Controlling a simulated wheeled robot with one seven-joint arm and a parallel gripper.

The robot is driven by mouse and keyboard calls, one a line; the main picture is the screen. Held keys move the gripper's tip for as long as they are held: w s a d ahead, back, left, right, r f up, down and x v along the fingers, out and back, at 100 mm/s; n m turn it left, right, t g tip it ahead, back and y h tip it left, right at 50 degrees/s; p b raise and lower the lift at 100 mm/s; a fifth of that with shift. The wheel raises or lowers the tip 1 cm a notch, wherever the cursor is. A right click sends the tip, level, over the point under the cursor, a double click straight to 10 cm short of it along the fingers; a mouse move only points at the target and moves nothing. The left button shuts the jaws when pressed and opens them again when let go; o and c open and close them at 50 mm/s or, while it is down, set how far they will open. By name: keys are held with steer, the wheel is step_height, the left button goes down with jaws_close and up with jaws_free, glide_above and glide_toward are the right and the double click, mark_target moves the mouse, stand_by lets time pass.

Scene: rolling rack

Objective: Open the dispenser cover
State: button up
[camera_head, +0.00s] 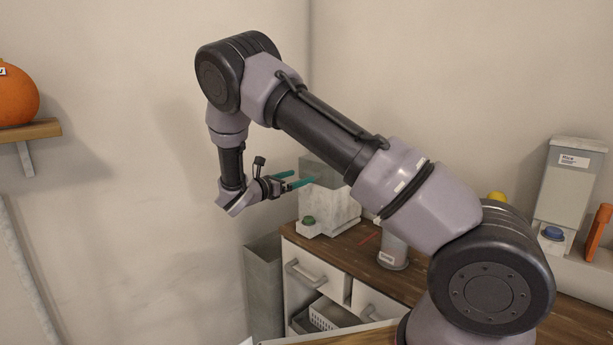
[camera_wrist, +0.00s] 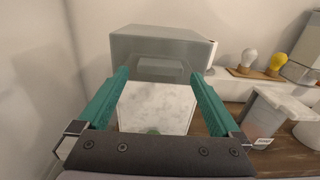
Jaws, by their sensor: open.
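The dispenser (camera_head: 328,206) is a pale box with a grey cover (camera_head: 318,171) and a green button (camera_head: 308,221) low on its front. It stands at the far left end of the counter. In the wrist view, the grey cover (camera_wrist: 160,42) sits on top and looks closed, with a handle-like bar (camera_wrist: 148,70) on its front. The pale front panel (camera_wrist: 157,106) shows below. My gripper (camera_head: 302,178) is open and empty, its teal fingers pointing at the dispenser's upper front. In the wrist view my gripper (camera_wrist: 160,73) spans the bar; contact cannot be told.
A second dispenser labelled Rice (camera_head: 568,190), with a blue button, stands at the right. A grey canister (camera_head: 392,252) is on the wooden counter (camera_head: 350,240). White and yellow bulbs (camera_wrist: 277,60) are right of the dispenser.

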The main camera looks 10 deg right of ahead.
mark_target(307, 173)
steer(key=shift+x, duration=2.2)
steer(key=shift+r, duration=0.1)
jaws_close()
